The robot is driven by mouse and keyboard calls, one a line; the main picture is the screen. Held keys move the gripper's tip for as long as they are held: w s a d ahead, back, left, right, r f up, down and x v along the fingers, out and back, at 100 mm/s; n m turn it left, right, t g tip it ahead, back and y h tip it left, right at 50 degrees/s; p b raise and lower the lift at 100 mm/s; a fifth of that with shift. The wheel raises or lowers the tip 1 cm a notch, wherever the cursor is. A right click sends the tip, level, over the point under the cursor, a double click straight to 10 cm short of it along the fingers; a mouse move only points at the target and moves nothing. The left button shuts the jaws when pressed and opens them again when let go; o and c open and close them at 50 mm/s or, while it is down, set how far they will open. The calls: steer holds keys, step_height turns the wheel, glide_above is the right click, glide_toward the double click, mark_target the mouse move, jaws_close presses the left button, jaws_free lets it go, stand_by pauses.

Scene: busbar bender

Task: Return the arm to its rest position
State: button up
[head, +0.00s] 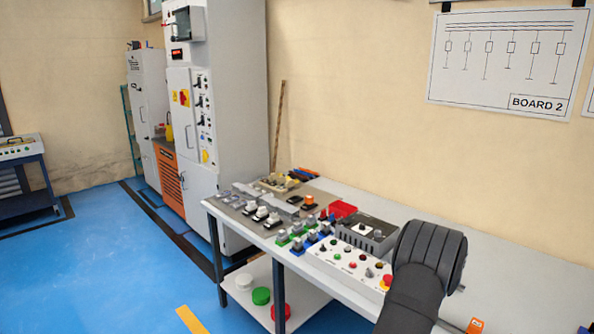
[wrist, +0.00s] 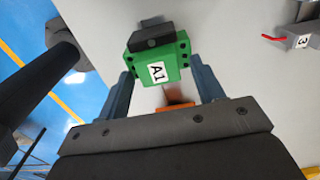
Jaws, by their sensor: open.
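My gripper (wrist: 162,76) is open in the wrist view, with one blue-grey finger on each side. A green block labelled A1 (wrist: 158,73), with a dark top part, stands at and just beyond the fingertips. Whether a finger touches it cannot be told. An orange piece (wrist: 177,96) shows between the fingers, nearer the palm, partly hidden by the gripper. In the head view my dark arm reaches over the right part of the white table (head: 520,258); the gripper itself is not visible there.
A grey block marked 3 (wrist: 301,38) with a red wire lies to the right. A control panel with buttons (head: 350,262), a red bin (head: 342,209) and several small switches crowd the table's left half. A tall grey cabinet (head: 238,90) stands behind left. An orange piece (head: 475,325) sits near my arm.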

steer(key=shift+w+a+r, duration=0.1)
steer(key=shift+w+a, duration=0.3)
step_height(320, 180, up, 18)
step_height(320, 180, down, 18)
steer(key=shift+r, duration=0.1)
steer(key=shift+s+d+f, duration=0.2)
steer(key=shift+s+d, duration=0.9)
step_height(320, 180, up, 17)
steer(key=s+a+n+t+h, duration=0.1)
steer(key=n, duration=0.4)
steer(key=s+a+n+h, duration=0.1)
steer(key=a+n, duration=0.1)
steer(key=n, duration=0.3)
steer(key=s+a+n+t, duration=0.1)
steer(key=n, duration=0.4)
steer(key=shift+s+a+f+t+h, duration=0.25)
steer(key=shift+s+t+h, duration=0.05)
steer(key=shift+h, duration=0.1)
